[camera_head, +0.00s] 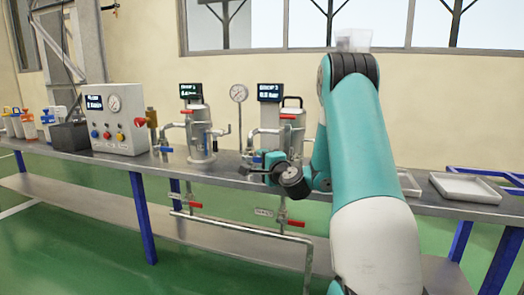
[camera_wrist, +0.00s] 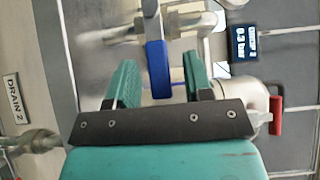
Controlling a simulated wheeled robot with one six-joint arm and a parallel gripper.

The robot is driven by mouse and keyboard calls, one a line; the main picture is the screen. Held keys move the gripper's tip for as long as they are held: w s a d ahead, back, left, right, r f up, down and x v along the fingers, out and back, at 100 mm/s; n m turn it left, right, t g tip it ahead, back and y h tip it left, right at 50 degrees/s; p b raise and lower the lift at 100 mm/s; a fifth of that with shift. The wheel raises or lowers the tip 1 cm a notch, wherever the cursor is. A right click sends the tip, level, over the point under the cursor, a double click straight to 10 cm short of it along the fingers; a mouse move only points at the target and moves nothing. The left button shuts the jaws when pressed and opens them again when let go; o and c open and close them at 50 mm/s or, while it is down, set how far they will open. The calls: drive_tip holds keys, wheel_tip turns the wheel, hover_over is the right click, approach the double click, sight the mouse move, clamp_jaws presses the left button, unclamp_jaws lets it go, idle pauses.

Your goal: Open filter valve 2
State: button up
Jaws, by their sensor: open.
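The filter unit 2 vessel (camera_head: 290,128) stands on the bench, partly hidden behind my arm. Its body also shows in the wrist view (camera_wrist: 232,93), lying sideways in that picture. A blue valve handle (camera_wrist: 158,68) on its pipe shows between my fingers in the wrist view. My gripper (camera_wrist: 161,84) is open, with one teal finger on each side of the blue handle. Gaps are visible on both sides, so the fingers look apart from it. In the head view my gripper (camera_head: 266,160) is at the pipework in front of the vessel, and the handle is hard to make out.
A second vessel (camera_head: 198,130) with a blue handle (camera_head: 163,149) stands to the left. A control box (camera_head: 118,120) is further left. Red drain handles (camera_head: 296,223) are below the bench. A DRAIN 2 label (camera_wrist: 13,98) and a display (camera_wrist: 252,42) flank the gripper. White trays (camera_head: 465,188) lie right.

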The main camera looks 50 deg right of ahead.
drive_tip(key=shift+w+d, duration=0.1)
drive_tip(key=shift+w, duration=0.3)
clamp_jaws()
drive_tip(key=shift+s+d+r+p, duration=0.1)
drive_tip(key=shift+r+p, duration=0.05)
drive_tip(key=shift+p, duration=0.3)
